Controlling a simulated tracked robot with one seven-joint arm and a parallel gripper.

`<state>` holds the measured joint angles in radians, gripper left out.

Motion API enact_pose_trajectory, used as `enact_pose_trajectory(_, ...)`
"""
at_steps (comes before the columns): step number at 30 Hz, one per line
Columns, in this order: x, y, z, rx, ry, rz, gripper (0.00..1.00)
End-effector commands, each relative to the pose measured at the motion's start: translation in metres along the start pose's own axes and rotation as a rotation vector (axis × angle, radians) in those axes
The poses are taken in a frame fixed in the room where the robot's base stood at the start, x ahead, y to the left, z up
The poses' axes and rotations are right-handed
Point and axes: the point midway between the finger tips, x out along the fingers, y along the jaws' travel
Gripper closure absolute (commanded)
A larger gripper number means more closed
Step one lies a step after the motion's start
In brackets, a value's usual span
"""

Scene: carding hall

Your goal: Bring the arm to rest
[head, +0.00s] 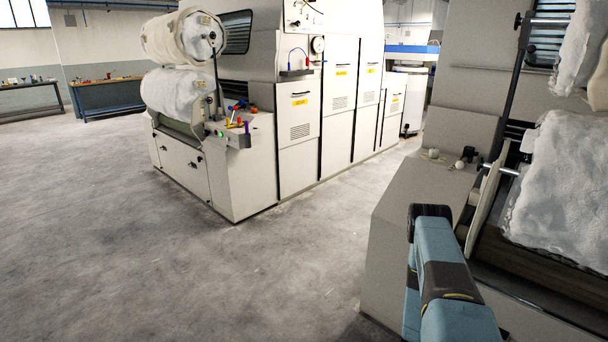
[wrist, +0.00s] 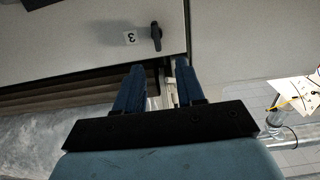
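My arm (head: 436,259) shows in teal and black at the lower right of the head view, beside the near machine. My gripper is not visible there. In the wrist view my gripper (wrist: 159,66) has two blue fingers standing apart with a clear gap. Nothing is held between them. I cannot tell whether the fingers touch anything.
The near machine (head: 408,190) with white fleece rolls (head: 560,170) stands close at right. A larger carding machine (head: 235,175) stands across the aisle. Grey floor (head: 100,230) is clear at left. A glass jar (wrist: 274,120) and papers (wrist: 292,92) are at the wrist view's right.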

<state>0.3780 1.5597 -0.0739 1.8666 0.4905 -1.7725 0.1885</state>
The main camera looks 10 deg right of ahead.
Motion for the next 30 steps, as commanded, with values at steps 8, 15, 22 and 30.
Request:
enact_pose_trajectory(8,0.04,-0.047,-0.065,0.054,-0.084,-0.032,0.62)
enact_pose_trajectory(15,0.062,-0.091,-0.131,0.095,-0.179,-0.078,0.62)
enact_pose_trajectory(22,0.067,-0.13,-0.197,0.119,-0.27,-0.134,0.62)
enact_pose_trajectory(30,0.055,-0.17,-0.276,0.133,-0.373,-0.212,0.62)
